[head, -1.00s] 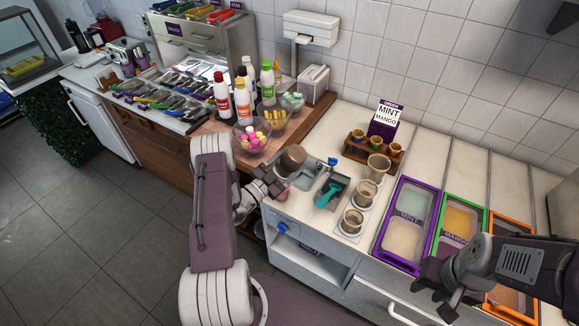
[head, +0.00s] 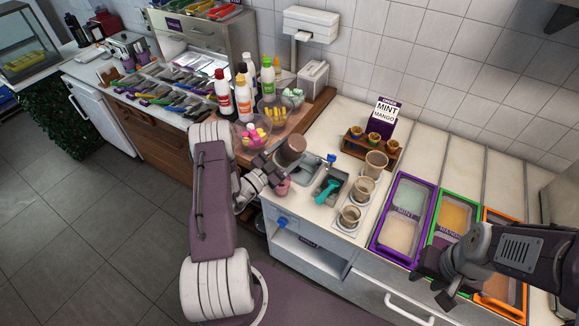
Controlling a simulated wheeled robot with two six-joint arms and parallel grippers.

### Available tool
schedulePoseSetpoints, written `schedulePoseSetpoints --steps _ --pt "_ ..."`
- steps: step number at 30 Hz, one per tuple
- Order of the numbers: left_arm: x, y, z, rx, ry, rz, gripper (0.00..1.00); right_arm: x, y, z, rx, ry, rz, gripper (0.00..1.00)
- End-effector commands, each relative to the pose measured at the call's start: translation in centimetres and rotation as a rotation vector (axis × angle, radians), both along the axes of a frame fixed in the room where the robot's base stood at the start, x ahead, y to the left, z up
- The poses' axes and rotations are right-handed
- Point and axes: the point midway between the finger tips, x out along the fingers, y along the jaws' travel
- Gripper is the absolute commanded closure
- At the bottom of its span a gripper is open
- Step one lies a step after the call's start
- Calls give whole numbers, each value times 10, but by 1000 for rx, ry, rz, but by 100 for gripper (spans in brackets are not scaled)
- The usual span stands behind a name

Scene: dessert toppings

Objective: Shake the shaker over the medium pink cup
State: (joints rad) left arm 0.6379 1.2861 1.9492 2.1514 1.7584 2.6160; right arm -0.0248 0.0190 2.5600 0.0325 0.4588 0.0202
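The brown shaker (head: 290,151) is at the tip of my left gripper (head: 272,170), which looks shut on its lower side. The shaker is tilted and held above the counter's left part. A pink cup (head: 283,187) shows just below the gripper, partly hidden by it; its size is hard to judge. The shaker is above and slightly behind the cup in the picture. I cannot tell whether it is directly over it. My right gripper (head: 436,281) looks open and empty, at the front of the topping tubs.
A teal scoop (head: 325,191) lies in a dark holder right of the cup. Several beige cups (head: 350,216) stand farther right. Purple (head: 375,235), green and orange framed tubs fill the right side. Bowls of sweets (head: 251,137) and bottles (head: 244,103) stand behind left.

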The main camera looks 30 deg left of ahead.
Motion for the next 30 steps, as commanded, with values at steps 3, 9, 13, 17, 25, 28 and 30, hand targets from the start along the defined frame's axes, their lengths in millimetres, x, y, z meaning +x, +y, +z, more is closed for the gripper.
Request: schedulePoseSetpoints --steps 3,9,13,17,25,28,30 --pt "0 0 1 0 -2 0 94 0 0 0 0 0 0 64" --pt "0 0 -15 0 -1 0 94 0 0 -13 0 0 0 64" --pt "0 0 -59 0 -1 0 94 0 0 -51 0 0 0 64" --pt "0 0 -87 0 -2 0 94 0 0 -74 0 1 0 64" --pt "0 0 -79 0 -2 0 94 0 0 -66 0 0 0 64" --pt "0 0 -79 0 -2 0 94 0 0 -66 0 0 0 64" --pt "0 0 -79 0 -2 0 94 0 0 -66 0 0 0 64"
